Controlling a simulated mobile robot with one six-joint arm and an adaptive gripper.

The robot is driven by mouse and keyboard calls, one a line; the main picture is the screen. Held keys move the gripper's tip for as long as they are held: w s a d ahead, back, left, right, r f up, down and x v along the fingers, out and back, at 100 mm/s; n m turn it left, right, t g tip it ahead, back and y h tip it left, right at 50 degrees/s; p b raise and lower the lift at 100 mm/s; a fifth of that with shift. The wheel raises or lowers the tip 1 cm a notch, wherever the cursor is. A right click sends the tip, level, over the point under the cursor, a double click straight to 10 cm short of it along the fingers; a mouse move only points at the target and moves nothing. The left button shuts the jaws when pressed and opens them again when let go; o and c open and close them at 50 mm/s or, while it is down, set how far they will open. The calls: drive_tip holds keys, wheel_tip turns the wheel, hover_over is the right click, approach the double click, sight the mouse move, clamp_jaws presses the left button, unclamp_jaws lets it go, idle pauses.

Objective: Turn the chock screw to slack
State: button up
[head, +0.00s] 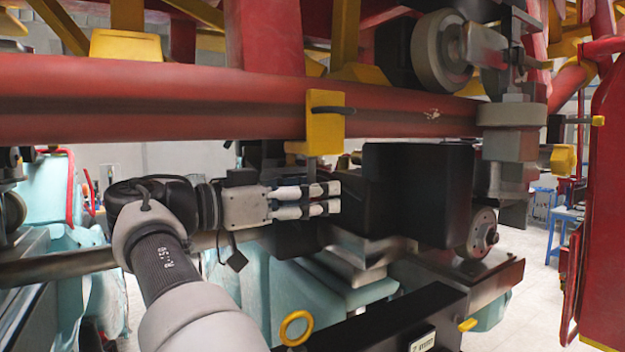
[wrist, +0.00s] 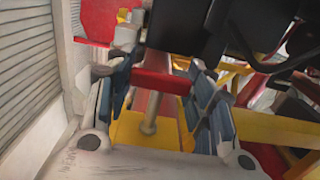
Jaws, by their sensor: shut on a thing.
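The chock screw (head: 312,169) shows in the head view as a short grey shaft hanging below a yellow bracket (head: 325,128) on the red rail. In the wrist view, the grey shaft (wrist: 149,115) stands in front of yellow metal, with a red crossbar (wrist: 160,82) at its end. My gripper (head: 335,198) reaches in from the left, just below the bracket. Its fingers are shut on the red crossbar, one finger at each end in the wrist view (wrist: 161,86). In the head view the fingers and dark parts hide most of the crossbar.
A thick red rail (head: 180,100) runs across above my gripper. A black box (head: 415,195) sits close to the right of the fingertips. A grey wheel (head: 440,50) is at the upper right, and a yellow ring (head: 296,328) lies below. Open floor shows at far right.

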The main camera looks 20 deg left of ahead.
idle(0.4)
drive_tip(key=o, duration=1.1)
drive_tip(key=v, duration=0.7)
drive_tip(key=shift+s+a, duration=0.1)
drive_tip(key=shift+s, duration=0.05)
drive_tip(key=shift+s+a, duration=0.1)
